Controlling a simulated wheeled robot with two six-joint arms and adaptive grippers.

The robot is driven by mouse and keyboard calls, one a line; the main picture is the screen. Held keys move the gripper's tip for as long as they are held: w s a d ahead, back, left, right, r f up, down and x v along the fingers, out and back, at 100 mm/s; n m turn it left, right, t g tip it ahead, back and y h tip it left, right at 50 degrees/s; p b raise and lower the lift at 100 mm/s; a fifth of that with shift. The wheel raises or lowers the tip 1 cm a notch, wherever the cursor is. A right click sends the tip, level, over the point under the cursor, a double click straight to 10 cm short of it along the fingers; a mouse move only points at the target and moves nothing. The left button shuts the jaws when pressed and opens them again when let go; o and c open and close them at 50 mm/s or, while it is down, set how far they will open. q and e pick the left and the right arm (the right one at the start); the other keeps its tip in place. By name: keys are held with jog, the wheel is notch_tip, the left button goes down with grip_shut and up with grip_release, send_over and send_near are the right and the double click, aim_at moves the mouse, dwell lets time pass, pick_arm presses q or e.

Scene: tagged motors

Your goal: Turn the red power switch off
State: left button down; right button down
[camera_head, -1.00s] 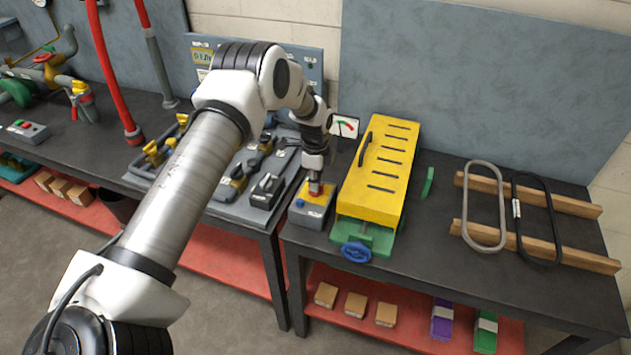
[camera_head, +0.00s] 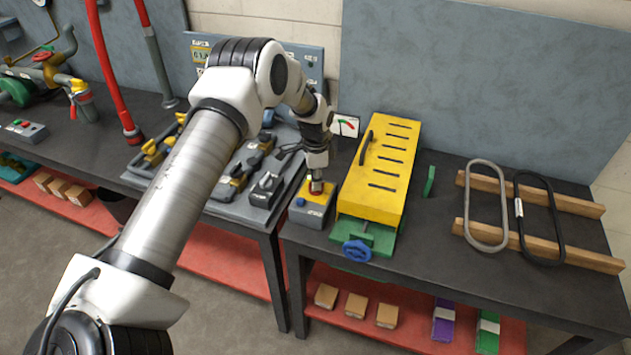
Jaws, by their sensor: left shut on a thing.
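The red power switch (camera_head: 316,187) sits on a small box with a yellow top (camera_head: 313,212) and a blue button, near the left end of the right-hand table. My left gripper (camera_head: 317,180) comes down from above and is shut on the red switch. The fingers hide most of the switch, so its turned position cannot be told. My right gripper is not in view.
A yellow slotted cover (camera_head: 378,175) on a green base with a blue handwheel (camera_head: 356,251) stands close on the right. Two oval loops, one grey (camera_head: 486,205), lie on wooden bars. A grey panel with switches (camera_head: 250,180) lies on the left.

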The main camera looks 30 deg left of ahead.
pick_arm(q)
jog(key=n, duration=0.5)
jog(key=shift+s+d+f+n, duration=0.1)
jog(key=shift+s+f+n, duration=0.1)
jog(key=shift+f+n, duration=0.1)
jog(key=n, duration=0.6)
jog(key=shift+n, duration=0.4)
jog(key=c, duration=1.2)
grip_release()
jog(key=shift+w, duration=0.1)
jog(key=shift+o, duration=0.2)
jog(key=shift+w, duration=0.1)
jog(key=shift+r, duration=0.55)
notch_tip(320, 180, up, 11)
